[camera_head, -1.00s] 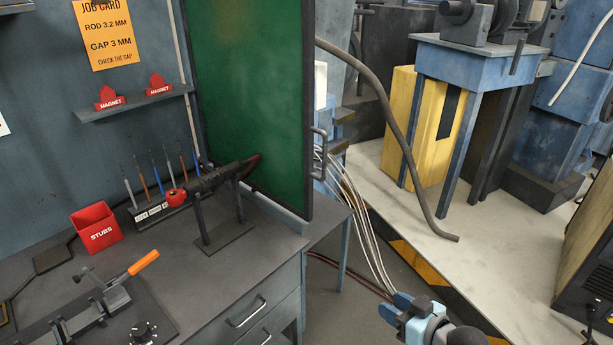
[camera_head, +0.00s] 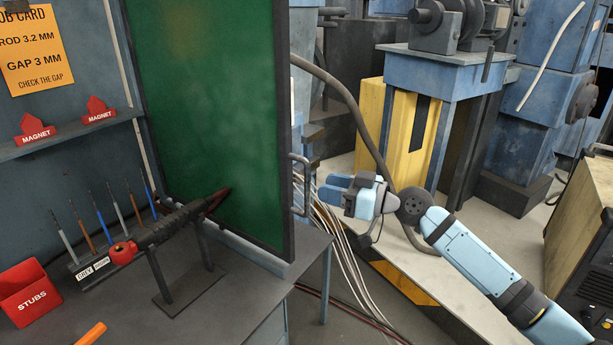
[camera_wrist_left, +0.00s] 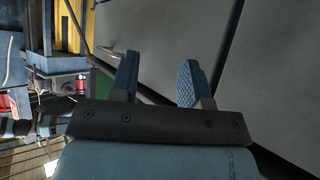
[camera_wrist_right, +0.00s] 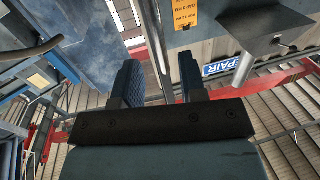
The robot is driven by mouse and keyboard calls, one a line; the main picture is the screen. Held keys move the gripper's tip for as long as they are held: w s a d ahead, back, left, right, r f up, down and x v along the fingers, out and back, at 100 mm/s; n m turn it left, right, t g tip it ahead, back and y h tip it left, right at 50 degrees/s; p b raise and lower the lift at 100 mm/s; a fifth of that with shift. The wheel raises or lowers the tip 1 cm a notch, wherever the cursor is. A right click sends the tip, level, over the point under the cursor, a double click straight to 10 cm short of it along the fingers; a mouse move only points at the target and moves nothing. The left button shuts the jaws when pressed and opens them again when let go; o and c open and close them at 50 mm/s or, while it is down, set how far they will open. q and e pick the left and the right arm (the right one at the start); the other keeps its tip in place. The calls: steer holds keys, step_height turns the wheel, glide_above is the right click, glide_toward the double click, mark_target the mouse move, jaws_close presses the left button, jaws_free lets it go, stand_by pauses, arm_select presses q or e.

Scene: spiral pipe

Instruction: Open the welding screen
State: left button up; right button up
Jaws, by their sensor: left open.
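The welding screen (camera_head: 218,120) is a tall green panel in a dark frame, standing at the bench's right edge in the head view. A grey bar handle (camera_head: 306,186) sticks out from its right edge. My right gripper (camera_head: 325,188) points left, its fingers close to the handle; whether they touch it I cannot tell. In the right wrist view its fingers (camera_wrist_right: 158,85) are apart. My left gripper (camera_wrist_left: 157,82) shows only in the left wrist view, open with nothing seen between its fingers, near grey flat surfaces.
A torch-like tool on a stand (camera_head: 178,225) sits on the bench before the screen. A red stubs box (camera_head: 28,292) and a rod rack are left. Hanging cables (camera_head: 345,250) and a thick hose (camera_head: 375,130) run near my right gripper. A blue-topped machine table (camera_head: 445,72) stands behind.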

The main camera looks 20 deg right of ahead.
mark_target(307, 210)
steer(key=p+x, duration=0.1)
steer(key=x, duration=0.4)
steer(key=shift+w+a, duration=0.25)
jaws_close()
